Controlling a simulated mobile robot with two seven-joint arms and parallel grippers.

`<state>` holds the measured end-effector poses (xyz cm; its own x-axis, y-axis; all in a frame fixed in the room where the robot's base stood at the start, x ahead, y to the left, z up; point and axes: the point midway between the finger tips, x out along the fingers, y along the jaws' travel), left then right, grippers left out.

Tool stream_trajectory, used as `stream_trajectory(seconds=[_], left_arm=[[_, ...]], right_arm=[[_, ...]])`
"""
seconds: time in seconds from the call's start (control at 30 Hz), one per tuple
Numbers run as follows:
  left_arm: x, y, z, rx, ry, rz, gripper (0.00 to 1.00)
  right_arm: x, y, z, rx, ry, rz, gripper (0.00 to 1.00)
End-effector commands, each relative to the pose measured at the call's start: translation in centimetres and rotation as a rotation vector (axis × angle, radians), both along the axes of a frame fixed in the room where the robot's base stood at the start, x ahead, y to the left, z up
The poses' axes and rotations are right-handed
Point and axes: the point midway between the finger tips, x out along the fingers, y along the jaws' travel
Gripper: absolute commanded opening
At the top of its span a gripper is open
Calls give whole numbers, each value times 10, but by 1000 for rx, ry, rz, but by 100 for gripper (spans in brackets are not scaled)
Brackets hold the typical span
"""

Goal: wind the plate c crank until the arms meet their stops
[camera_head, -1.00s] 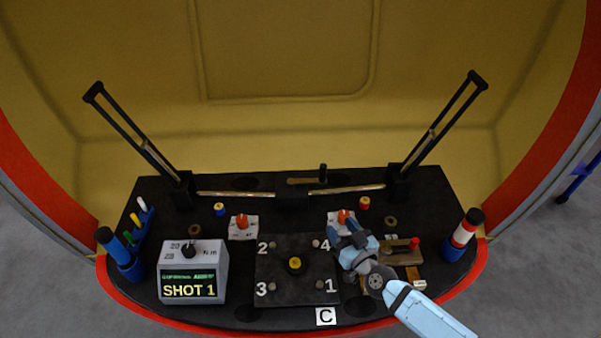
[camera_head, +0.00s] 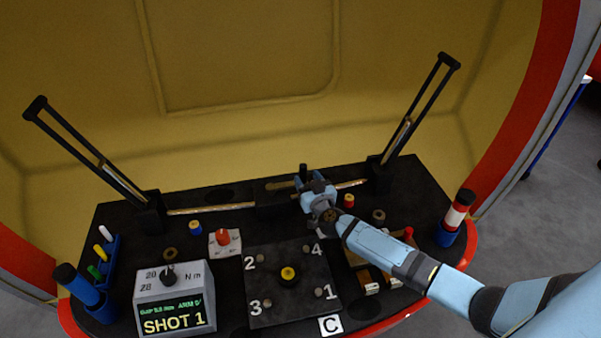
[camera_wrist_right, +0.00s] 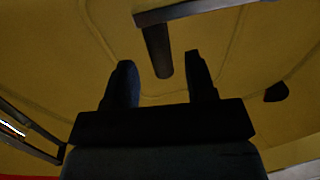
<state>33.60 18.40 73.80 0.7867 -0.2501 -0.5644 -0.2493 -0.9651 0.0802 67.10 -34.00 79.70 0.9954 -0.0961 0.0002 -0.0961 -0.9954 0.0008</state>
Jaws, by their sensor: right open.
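The crank is a brass bar (camera_head: 279,185) with an upright black handle (camera_head: 303,172) at the back middle of the black desk. In the right wrist view the dark handle (camera_wrist_right: 158,50) stands between the two fingers, with a gap on each side. My right gripper (camera_head: 314,182) is open at the handle and hides part of the crank. The fingers also show in the right wrist view (camera_wrist_right: 160,85). The left arm (camera_head: 90,145) and right arm (camera_head: 418,105) are black frames, both raised and leaning outward. Plate C (camera_head: 262,312) is a dark square plate numbered at its corners, beside a C label (camera_head: 330,325). My left gripper is out of view.
A grey box reading SHOT 1 (camera_head: 173,290) stands front left. A red knob (camera_head: 224,238) on a white base is behind it. Tools stand at the left (camera_head: 85,290) and right (camera_head: 458,215) ends. My right forearm crosses the desk's right side. The yellow shell wall rises behind.

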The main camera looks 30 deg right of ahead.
Motion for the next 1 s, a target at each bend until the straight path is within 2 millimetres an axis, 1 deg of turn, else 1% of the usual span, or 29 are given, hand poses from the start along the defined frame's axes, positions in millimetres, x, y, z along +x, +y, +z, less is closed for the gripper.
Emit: stream_trajectory(seconds=[0.03, 0.1, 0.2, 0.3, 0.47, 0.7, 0.87, 0.9, 0.93, 1.0], left_arm=[[1, 1, -4, 4, -5, -3, 71], [1, 2, -5, 9, -10, -8, 71], [1, 2, -8, 16, -13, -13, 71], [1, 3, -8, 17, -17, -16, 71], [3, 1, -4, 15, -27, -15, 71], [3, 0, -4, 10, -26, -13, 71], [2, -1, -6, 10, -21, -11, 71], [2, -1, -6, 9, -20, -11, 71], [2, -1, -7, 9, -20, -11, 71], [2, -1, -7, 9, -19, -10, 71]], right_arm=[[12, -1, -2, 0, -2, -1, 51], [24, -2, -2, 0, -2, -1, 51], [38, -3, -2, -1, -1, 1, 51], [48, -4, -1, 0, 0, 1, 51], [54, -5, 0, 1, 0, 1, 51], [54, -5, 0, 1, 0, 1, 51], [54, -5, 0, 1, 0, 1, 14], [54, -5, 0, 1, 0, 1, 5], [54, -5, 0, 0, 0, 1, 0], [54, -5, 0, 0, 1, 1, 0]])
